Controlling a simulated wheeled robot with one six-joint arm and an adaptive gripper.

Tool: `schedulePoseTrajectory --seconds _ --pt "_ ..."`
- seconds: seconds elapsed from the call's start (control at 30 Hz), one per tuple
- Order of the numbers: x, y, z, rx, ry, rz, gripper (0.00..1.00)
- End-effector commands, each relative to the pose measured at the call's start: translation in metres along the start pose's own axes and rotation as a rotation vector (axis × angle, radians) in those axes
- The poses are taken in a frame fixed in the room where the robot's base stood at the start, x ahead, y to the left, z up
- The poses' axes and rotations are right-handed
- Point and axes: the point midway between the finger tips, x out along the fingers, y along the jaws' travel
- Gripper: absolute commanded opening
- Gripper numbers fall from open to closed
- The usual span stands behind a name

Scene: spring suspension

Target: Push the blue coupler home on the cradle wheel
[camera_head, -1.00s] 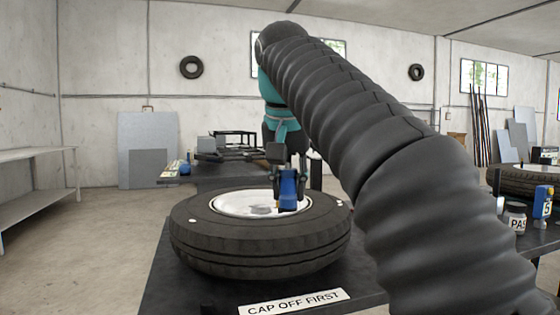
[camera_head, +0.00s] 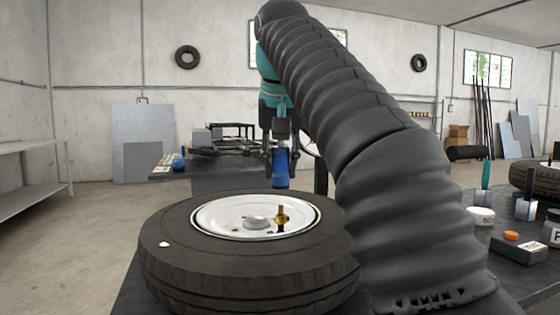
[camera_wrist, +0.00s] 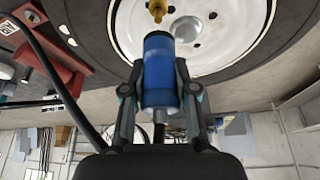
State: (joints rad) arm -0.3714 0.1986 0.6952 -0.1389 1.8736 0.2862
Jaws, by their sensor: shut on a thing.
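The cradle wheel (camera_head: 160,235) lies flat, a black tyre with a white rim (camera_head: 225,218). A brass fitting (camera_head: 281,217) stands upright on the rim, right of the hub, bare. My gripper (camera_head: 281,150) is shut on the blue coupler (camera_head: 281,169), which hangs upright above and beyond the fitting, apart from it. In the wrist view the coupler (camera_wrist: 160,75) is between the two fingers of my gripper (camera_wrist: 160,95). The brass fitting (camera_wrist: 156,8) shows just beyond its far end, with a gap between. A dark hose runs beside the gripper.
My arm covers the wheel's right side. A dark bench at right holds a box with an orange button (camera_head: 511,236) and small pots. A table with frames (camera_head: 220,180) stands behind the wheel. A red block (camera_wrist: 50,55) shows in the wrist view.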

Motion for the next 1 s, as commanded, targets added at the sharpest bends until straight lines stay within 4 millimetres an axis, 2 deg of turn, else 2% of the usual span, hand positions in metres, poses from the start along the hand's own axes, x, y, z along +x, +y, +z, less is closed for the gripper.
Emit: schedulePoseTrajectory --seconds 0.33,0.7,1.0 --pt "-0.001 0.001 0.001 0.002 0.003 0.001 0.00" --pt "0.019 0.000 0.009 0.001 0.003 0.000 0.00" --pt "0.020 0.000 0.010 0.001 0.003 0.000 0.00"
